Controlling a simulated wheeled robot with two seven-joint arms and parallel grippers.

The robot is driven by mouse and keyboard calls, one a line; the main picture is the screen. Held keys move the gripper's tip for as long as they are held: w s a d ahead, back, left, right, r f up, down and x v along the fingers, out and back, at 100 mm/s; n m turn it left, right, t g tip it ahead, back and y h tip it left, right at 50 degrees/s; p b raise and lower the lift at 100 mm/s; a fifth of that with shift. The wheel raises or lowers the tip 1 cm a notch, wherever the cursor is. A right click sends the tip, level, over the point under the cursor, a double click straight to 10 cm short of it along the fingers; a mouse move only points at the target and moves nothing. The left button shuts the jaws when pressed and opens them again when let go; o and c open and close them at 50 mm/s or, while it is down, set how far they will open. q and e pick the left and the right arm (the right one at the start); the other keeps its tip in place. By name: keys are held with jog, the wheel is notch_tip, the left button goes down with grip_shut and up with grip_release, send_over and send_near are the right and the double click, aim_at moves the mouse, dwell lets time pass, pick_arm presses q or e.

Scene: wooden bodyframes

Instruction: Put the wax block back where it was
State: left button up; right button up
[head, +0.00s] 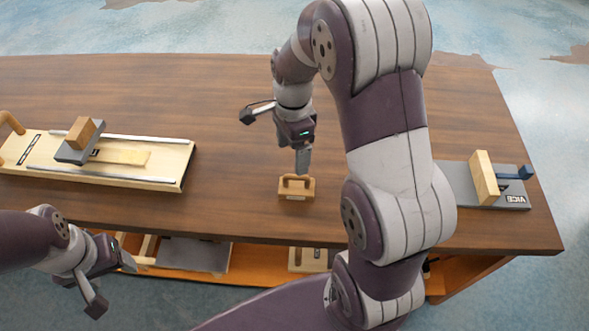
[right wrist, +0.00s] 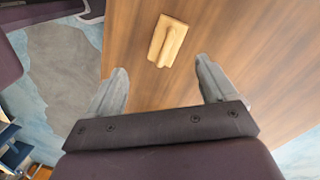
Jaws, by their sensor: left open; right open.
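A small light-brown block with a raised handle (head: 297,190) sits on the wooden table top near its front edge. I take it for the wax block, but its material cannot be told. The same block shows in the right wrist view (right wrist: 167,41), beyond the fingertips and between their lines. My right gripper (head: 275,144) is open and empty, above the table just behind the block and not touching it. Its fingers also show in the right wrist view (right wrist: 162,72). My left gripper (head: 112,285) is open and empty, low in front of the table at the left.
A pale board with metal rails (head: 170,170) and a grey-and-wood block on it lies at the left of the table (head: 230,80). A vice (head: 485,180) stands at the right. The lower shelf (head: 268,262) holds a grey plate and another pale piece.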

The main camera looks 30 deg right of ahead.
jog(key=s+a+n+t, duration=0.1)
jog(key=s+n, duration=0.3)
jog(key=n, duration=0.5)
jog(key=s+a+n+t, duration=0.1)
jog(key=s+a+n, duration=0.2)
jog(key=n, duration=0.6)
jog(key=shift+s+a+r+n+h, duration=0.15)
jog(key=shift+s+a+n+h, duration=0.2)
jog(key=shift+s, duration=0.8)
jog(key=shift+r, duration=0.1)
jog(key=shift+r+p, duration=0.8)
jog(key=shift+p, duration=0.05)
